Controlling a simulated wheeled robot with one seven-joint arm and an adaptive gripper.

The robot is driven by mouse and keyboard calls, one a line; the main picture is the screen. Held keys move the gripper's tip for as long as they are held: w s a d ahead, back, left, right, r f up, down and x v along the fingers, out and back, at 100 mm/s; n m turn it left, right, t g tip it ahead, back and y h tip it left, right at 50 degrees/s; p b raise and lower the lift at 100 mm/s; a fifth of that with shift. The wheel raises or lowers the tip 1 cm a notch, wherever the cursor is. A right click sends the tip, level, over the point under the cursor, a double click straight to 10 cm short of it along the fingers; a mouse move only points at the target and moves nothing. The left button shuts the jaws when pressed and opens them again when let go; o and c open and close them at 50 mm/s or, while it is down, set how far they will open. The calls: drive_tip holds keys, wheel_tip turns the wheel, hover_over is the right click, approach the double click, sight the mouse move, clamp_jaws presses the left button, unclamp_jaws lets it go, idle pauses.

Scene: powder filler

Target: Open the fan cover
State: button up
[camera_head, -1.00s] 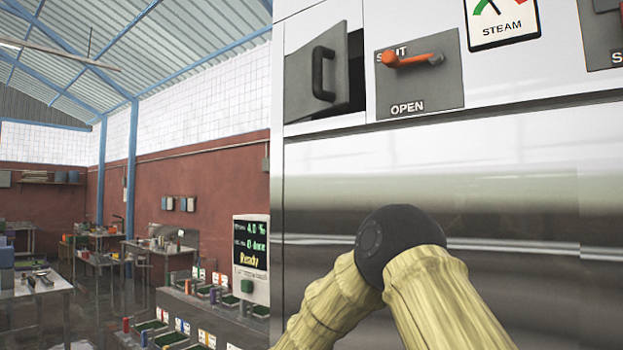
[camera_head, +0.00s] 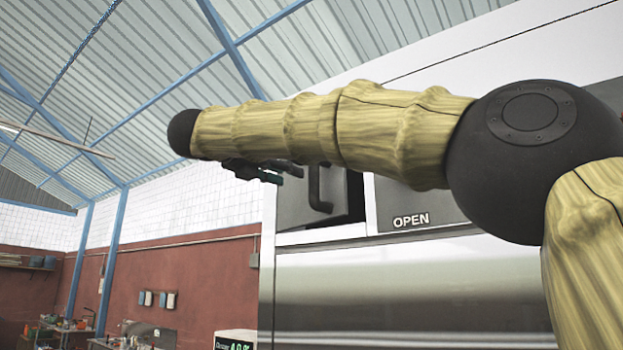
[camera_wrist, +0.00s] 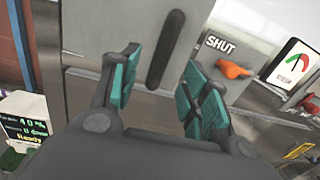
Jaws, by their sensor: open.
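The fan cover (camera_head: 294,205) is a grey panel with an upright black handle (camera_head: 320,188), partly hidden behind my arm in the head view. A dark gap shows along its right edge, so it stands slightly ajar. My gripper (camera_head: 265,171) is just left of the handle in the head view. In the wrist view, my gripper (camera_wrist: 162,72) is open, with teal pads on both sides of the handle (camera_wrist: 167,48). The cover (camera_wrist: 105,25) fills the space behind. I cannot tell whether the pads touch the handle.
An orange lever (camera_wrist: 233,70) below a SHUT label is right of the handle in the wrist view. A gauge (camera_wrist: 292,64) is further right. The steel machine front (camera_head: 400,290) lies below. A display box (camera_head: 236,340) stands low on the left.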

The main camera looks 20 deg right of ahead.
sight(310, 172)
drive_tip(key=p+x, duration=0.1)
drive_tip(key=x, duration=0.1)
drive_tip(key=r+p+x, duration=0.1)
drive_tip(key=p+x, duration=0.1)
drive_tip(key=x, duration=0.1)
drive_tip(key=p+x, duration=0.2)
drive_tip(key=x, duration=0.1)
drive_tip(key=shift+s+r, duration=0.2)
drive_tip(key=shift+r, duration=0.1)
drive_tip(key=shift+w+d+f+m+p, duration=0.15)
drive_tip(key=shift+w+d+p, duration=0.15)
drive_tip(key=shift+d, duration=0.2)
drive_tip(key=shift+w+d+f+m+p, duration=0.15)
drive_tip(key=shift+w+d+p, duration=0.1)
drive_tip(key=shift+d, duration=0.25)
drive_tip(key=shift+r, duration=0.1)
clamp_jaws()
